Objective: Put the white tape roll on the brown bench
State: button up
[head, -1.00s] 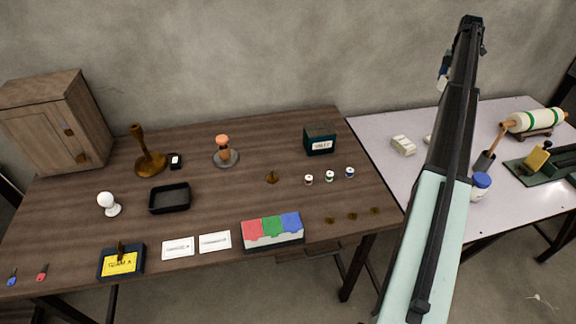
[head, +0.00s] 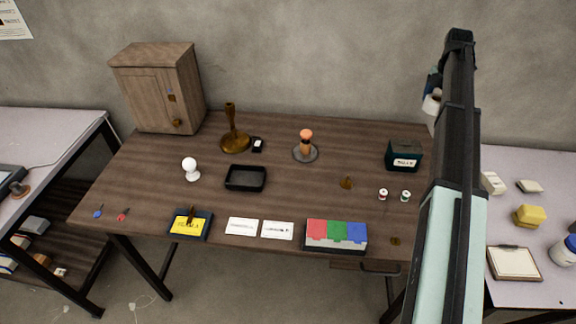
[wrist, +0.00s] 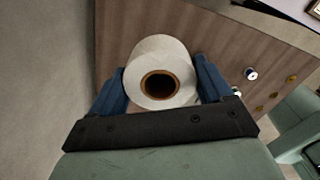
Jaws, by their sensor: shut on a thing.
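The white tape roll (wrist: 150,60) with a brown core sits between the two blue fingers of my gripper (wrist: 160,85) in the wrist view. My gripper is shut on it and holds it up, with the brown bench below and behind. In the head view the white tape roll (head: 431,108) shows partly beside the end of my raised arm, which hides much of my gripper. The brown bench (head: 290,185) stands in the middle, and my arm covers its right end.
On the bench stand a wooden cabinet (head: 160,90), a brown stand (head: 233,138), a black tray (head: 245,187), a white bulb (head: 190,169), a dark box (head: 404,155) and a red-green-blue box (head: 336,245). Pale tables flank it. Bare wood lies right of the tray (head: 300,190).

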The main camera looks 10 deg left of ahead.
jog(key=s+a+n, duration=0.2)
jog(key=s+a, duration=0.1)
jog(key=a, duration=1.2)
jog(key=n, duration=0.2)
send_over(345, 155)
jog(key=shift+f, duration=7.75)
jog(key=shift+f, duration=0.2)
jog(key=o, duration=1)
jog(key=shift+r, duration=0.15)
notch_tip(345, 155, up, 12)
jog(key=shift+r, duration=0.1)
